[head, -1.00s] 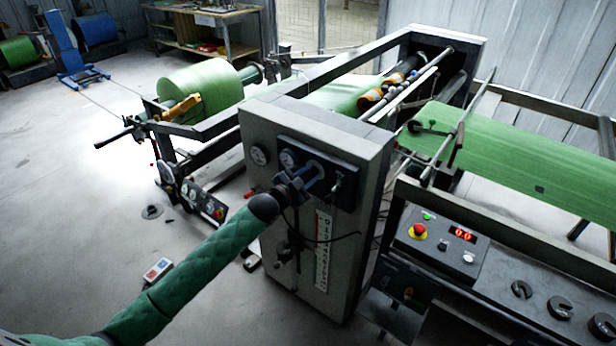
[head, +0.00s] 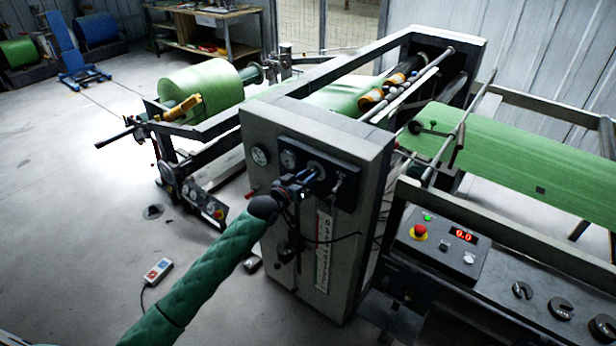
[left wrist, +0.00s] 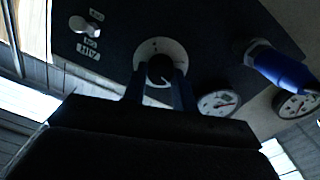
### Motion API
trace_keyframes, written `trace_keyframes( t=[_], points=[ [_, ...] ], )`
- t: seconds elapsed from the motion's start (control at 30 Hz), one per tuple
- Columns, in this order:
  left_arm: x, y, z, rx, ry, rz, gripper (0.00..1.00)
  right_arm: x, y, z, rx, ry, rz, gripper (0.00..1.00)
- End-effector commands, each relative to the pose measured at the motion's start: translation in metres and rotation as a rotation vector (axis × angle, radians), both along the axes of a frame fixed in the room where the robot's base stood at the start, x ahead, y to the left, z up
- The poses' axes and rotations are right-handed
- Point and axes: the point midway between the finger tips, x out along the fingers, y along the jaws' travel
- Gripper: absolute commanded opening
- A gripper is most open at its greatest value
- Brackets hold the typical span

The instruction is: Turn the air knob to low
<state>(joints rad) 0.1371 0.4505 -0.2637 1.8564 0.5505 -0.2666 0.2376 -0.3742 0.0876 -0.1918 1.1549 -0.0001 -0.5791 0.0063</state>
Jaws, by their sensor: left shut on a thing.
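The air knob (left wrist: 160,69) is a dark round knob on a pale round dial plate (left wrist: 147,50), set in a dark panel. In the left wrist view my left gripper (left wrist: 160,80) has one finger on each side of the knob and is shut on it. The dial marks are too small to read, so I cannot tell the setting. In the head view my left gripper (head: 308,176) is at the dark panel (head: 345,184) on the grey cabinet and mostly covers the knob. My right gripper is not in view.
Gauges (left wrist: 219,103) and a blue fitting (left wrist: 280,68) sit near the knob, and a toggle switch (left wrist: 85,25) is across the panel. A control box with a red button (head: 419,231) stands right of the cabinet. A hand pendant (head: 157,270) lies on the open floor.

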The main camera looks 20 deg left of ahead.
Motion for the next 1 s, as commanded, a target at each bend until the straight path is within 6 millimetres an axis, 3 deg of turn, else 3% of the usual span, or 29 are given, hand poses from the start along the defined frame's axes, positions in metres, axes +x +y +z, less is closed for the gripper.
trace_keyframes(
  t=[0.8,1.0],
  points=[
    [0.0,0.0,-0.003,-0.721,0.265,0.0,0.05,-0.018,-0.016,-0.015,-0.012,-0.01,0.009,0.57],
    [-0.001,-0.001,-0.004,-0.861,0.316,0.001,0.05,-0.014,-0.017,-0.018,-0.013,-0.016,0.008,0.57]
  ],
)
